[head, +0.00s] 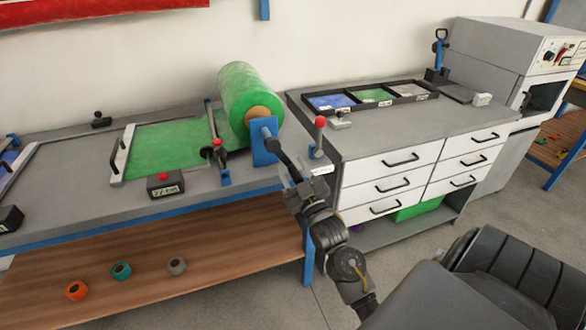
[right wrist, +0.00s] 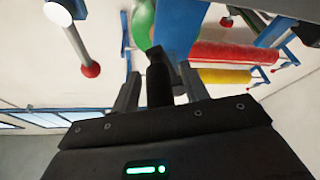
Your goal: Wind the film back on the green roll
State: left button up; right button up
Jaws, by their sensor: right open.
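The green roll (head: 245,90) sits on a blue bracket (head: 263,142) at the right end of the bench. Its green film (head: 165,148) lies flat to the left, reaching a pale bar with a handle (head: 122,155). A black crank handle (head: 281,150) sticks out from the bracket towards me. My right gripper (head: 293,172) is open at the handle. In the right wrist view the black handle (right wrist: 158,84) stands between the two fingers, with a gap on each side. The green roll (right wrist: 143,22) is partly hidden there. My left gripper is not in view.
A red-knobbed lever (head: 319,135) stands just right of the handle. A black box with a red button (head: 164,186) sits at the bench front. A drawer cabinet (head: 400,160) stands to the right. Small tape rolls (head: 121,270) lie on the lower shelf.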

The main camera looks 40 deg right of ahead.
grip_shut()
dwell(0.3)
jog(key=shift+r, duration=0.15)
